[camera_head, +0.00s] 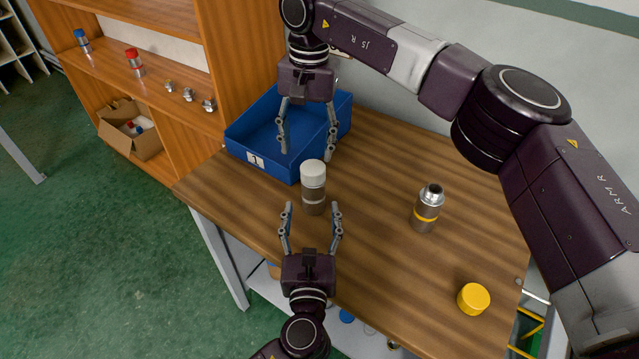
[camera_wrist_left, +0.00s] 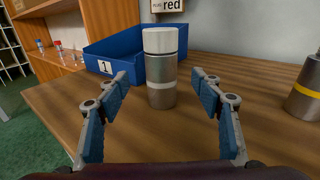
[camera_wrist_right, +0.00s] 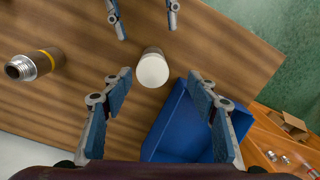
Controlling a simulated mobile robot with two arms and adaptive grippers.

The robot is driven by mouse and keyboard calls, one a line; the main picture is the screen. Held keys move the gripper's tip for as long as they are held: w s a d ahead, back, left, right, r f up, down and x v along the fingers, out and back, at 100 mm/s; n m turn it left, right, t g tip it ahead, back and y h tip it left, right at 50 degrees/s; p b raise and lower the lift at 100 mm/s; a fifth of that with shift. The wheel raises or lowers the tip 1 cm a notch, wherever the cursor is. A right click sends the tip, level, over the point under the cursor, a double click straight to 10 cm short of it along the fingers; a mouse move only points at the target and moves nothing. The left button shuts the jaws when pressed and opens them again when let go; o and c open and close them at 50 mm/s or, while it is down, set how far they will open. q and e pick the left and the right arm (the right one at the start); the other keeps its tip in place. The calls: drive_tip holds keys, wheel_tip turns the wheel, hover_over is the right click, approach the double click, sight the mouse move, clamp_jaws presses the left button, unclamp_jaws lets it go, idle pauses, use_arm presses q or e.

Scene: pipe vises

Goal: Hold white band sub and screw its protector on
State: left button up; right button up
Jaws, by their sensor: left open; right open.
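The white band sub (camera_head: 313,203) stands upright on the table, a grey metal cylinder with a white band. Its white protector (camera_head: 312,172) sits on its top end; I cannot tell how tightly. It also shows in the left wrist view (camera_wrist_left: 161,94), and the cap shows from above in the right wrist view (camera_wrist_right: 152,70). My left gripper (camera_head: 311,206) is open, its fingers pointing at the sub from the near side. My right gripper (camera_head: 306,156) is open above the blue bin's near edge, pointing down toward the cap. Neither gripper visibly grips anything.
A blue bin (camera_head: 241,158) labelled 1 stands behind the sub. A yellow band sub (camera_head: 425,211) stands uncapped to the right, with a yellow protector (camera_head: 473,299) on the table nearer the front. A wooden shelf (camera_head: 160,70) stands at the left. The table's middle (camera_head: 375,200) is clear.

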sight(313, 191)
use_arm(q)
drive_tip(key=shift+w+d+r, duration=0.2)
drive_tip(key=shift+w+r, duration=0.05)
drive_tip(key=shift+r, duration=0.1)
drive_tip(key=shift+s+a+r, duration=0.1)
drive_tip(key=shift+a+r, duration=0.05)
drive_tip(key=shift+r, duration=0.05)
drive_tip(key=w, duration=0.7)
drive_tip(key=shift+w+d+f, duration=0.1)
drive_tip(key=shift+w+d, duration=0.1)
drive_tip(key=shift+w, duration=0.2)
drive_tip(key=shift+c, duration=0.6)
clamp_jaws()
